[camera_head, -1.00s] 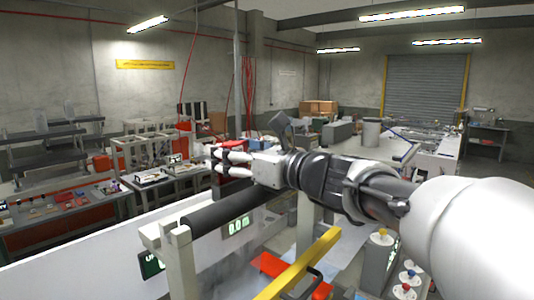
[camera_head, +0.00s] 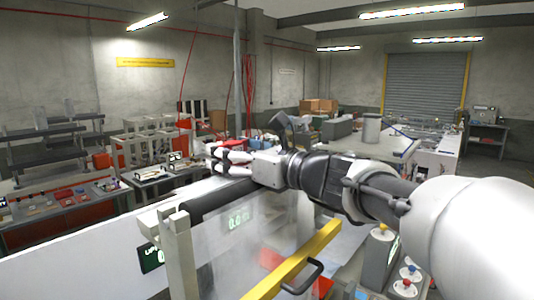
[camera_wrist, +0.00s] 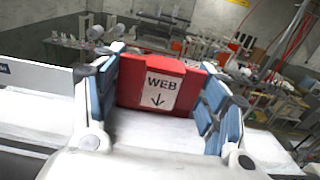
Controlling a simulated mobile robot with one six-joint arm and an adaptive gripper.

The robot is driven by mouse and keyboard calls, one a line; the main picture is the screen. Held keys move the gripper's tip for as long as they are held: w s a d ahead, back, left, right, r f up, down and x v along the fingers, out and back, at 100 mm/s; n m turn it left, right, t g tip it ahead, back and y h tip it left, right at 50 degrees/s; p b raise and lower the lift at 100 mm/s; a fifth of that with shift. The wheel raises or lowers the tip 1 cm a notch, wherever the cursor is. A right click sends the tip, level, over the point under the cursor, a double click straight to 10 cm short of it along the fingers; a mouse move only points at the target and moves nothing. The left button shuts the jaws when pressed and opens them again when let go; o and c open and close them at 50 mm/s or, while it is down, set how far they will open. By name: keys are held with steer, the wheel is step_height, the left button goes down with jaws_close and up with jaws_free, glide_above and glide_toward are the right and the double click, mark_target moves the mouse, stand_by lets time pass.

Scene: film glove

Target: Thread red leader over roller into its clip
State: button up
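The red leader (camera_wrist: 132,85) is a red bar with a white label reading WEB and a downward arrow. In the wrist view it spans the gap between the blue-padded fingers of my gripper (camera_wrist: 168,65) and seems to touch both, so the gripper looks shut on it. In the head view my gripper (camera_head: 216,160) is just above and beyond the dark roller (camera_head: 213,198). The roller's right end is hidden by my arm. Hazy clear film (camera_head: 270,235) hangs below the roller. I cannot make out the clip.
A yellow bar (camera_head: 300,262) with a black handle crosses the near side. Pale posts (camera_head: 181,255) carry the roller's left end. A control box with colored buttons (camera_head: 383,250) stands at right. Benches (camera_head: 70,205) stand beyond at left.

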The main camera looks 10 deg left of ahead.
steer(key=o, duration=0.5)
steer(key=shift+f, duration=0.1)
steer(key=shift+o, duration=0.2)
steer(key=v, duration=1.2)
